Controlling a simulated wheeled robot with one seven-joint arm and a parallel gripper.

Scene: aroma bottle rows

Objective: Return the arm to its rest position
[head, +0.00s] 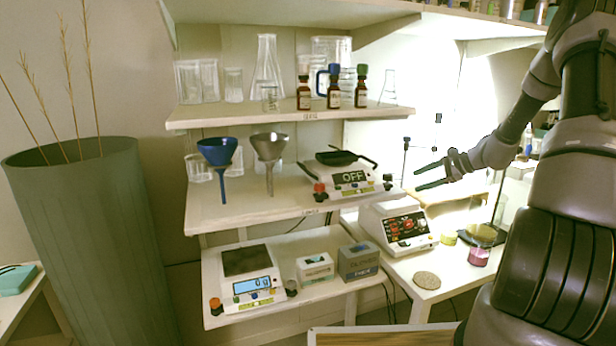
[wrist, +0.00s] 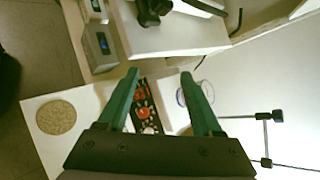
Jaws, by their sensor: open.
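My gripper (head: 432,175) is at the right in the head view, stretched out to the left at about the height of the middle shelf. Its two dark green fingers are apart with nothing between them, and they also show open in the wrist view (wrist: 160,85). That panel shows below the fingers in the wrist view. I see no contact with anything.
Brown bottles (head: 304,92) stand on the upper shelf (head: 200,118). A stand rod (head: 405,160) is just left of the fingertips.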

